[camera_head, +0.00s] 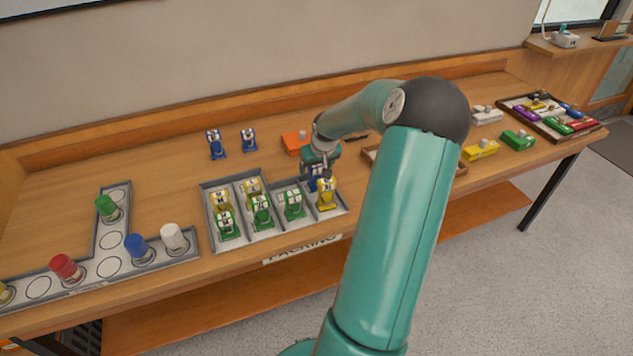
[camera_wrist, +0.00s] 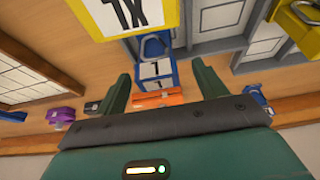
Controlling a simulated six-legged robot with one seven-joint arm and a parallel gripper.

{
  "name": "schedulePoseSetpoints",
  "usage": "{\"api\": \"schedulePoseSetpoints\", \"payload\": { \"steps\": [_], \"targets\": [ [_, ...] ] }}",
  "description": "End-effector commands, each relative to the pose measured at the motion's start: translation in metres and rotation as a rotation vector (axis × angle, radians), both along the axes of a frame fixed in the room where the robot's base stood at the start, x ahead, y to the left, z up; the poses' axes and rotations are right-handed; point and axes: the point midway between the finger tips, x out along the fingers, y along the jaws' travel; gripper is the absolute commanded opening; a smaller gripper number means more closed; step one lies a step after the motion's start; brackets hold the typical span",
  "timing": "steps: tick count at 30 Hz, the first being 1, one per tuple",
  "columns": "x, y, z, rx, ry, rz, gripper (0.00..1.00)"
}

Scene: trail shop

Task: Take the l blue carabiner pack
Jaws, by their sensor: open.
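My gripper (camera_head: 319,164) is open above the back of the rightmost compartment of the grey packing tray (camera_head: 290,238). A blue carabiner pack (camera_head: 315,183) stands there, partly hidden by my gripper and by a yellow pack (camera_head: 327,194) in front. In the wrist view this blue pack (camera_wrist: 155,80) lies between the spread fingers of my gripper (camera_wrist: 164,72), with a blue carabiner on top and a white label marked with a letter that may be an L. Two more blue packs, one at left (camera_head: 216,144) and one at right (camera_head: 249,140), stand on the table behind the tray.
Green packs (camera_head: 262,211) and yellow packs fill other tray compartments. An orange object (camera_head: 294,142) lies behind the tray. A grey rack with coloured cylinders (camera_head: 173,237) is at left. A dark tray of coloured items (camera_head: 550,115) is at right.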

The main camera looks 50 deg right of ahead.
Motion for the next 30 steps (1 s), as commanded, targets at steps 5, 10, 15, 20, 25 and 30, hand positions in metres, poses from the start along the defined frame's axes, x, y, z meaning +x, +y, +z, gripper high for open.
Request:
{"api": "schedulePoseSetpoints", "payload": {
  "steps": [5, 10, 15, 20, 25, 30],
  "targets": [
    [0.004, -0.005, -0.025, 0.005, 0.001, 0.002, 0.71],
    [0.011, -0.01, -0.043, 0.002, 0.0, 0.001, 0.71],
    [0.012, -0.011, -0.045, 0.001, 0.0, 0.0, 0.71],
    [0.012, -0.011, -0.045, 0.001, 0.0, 0.0, 0.57],
    [0.012, -0.011, -0.045, 0.001, 0.0, 0.0, 0.24],
    [0.012, -0.011, -0.045, 0.0, 0.0, 0.0, 0.19]
  ]
}}
